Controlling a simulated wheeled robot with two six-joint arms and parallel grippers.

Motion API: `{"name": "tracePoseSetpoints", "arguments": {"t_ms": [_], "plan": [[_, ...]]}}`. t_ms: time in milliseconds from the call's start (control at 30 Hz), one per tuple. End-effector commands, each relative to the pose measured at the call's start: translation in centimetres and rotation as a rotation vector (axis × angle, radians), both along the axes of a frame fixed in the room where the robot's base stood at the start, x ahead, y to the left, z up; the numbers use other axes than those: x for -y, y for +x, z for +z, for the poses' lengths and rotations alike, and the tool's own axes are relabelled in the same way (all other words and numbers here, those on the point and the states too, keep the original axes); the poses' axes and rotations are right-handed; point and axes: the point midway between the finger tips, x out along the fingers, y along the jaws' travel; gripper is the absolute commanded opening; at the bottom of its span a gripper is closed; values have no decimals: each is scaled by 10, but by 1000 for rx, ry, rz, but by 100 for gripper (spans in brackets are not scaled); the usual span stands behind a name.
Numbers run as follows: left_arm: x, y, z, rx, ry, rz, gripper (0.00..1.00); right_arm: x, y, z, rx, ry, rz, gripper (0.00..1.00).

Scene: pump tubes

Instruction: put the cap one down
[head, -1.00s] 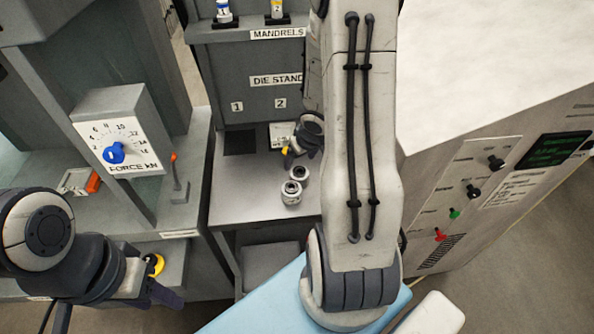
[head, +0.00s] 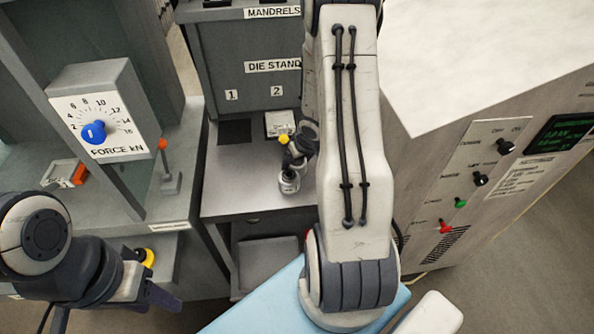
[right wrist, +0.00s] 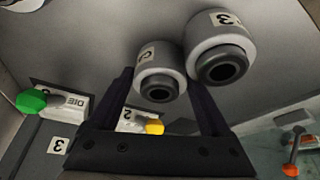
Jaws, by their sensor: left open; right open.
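Two pale grey metal cylinders, possibly the caps, stand close together in the right wrist view. The one on the left (right wrist: 160,82) has a tag I cannot read; the other (right wrist: 220,55) is tagged 3. In the head view one cylinder (head: 289,183) shows on the grey bench; the other is hidden by my right gripper. My right gripper (right wrist: 162,85) is open, its fingers on either side of the left cylinder; contact is unclear. It also shows in the head view (head: 292,165). My left gripper (head: 165,290) is open and empty at the lower left.
The die stand (head: 250,85) with slots 1 and 2 rises behind the bench (head: 245,190). A yellow knob (right wrist: 154,127) and a green knob (right wrist: 32,101) lie near labelled plates. The force dial box (head: 98,110) is left; a control cabinet (head: 470,170) is right.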

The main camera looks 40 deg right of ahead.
Motion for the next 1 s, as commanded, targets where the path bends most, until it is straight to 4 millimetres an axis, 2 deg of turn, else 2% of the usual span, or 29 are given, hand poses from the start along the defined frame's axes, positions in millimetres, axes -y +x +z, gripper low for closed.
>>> {"name": "tracePoseSetpoints", "arguments": {"t_ms": [200,233,433,767,1000], "plan": [[0,0,-1,0,0,0,50,0,1,-2,0,0,1,82],[0,0,-1,0,0,0,50,0,1,-2,0,0,0,78],[0,0,-1,0,0,0,50,0,1,-2,0,0,0,1],[0,0,2,0,0,0,50,1,1,2,2,-1,0,0],[0,0,21,0,0,0,50,1,2,27,3,-3,0,0]]}}
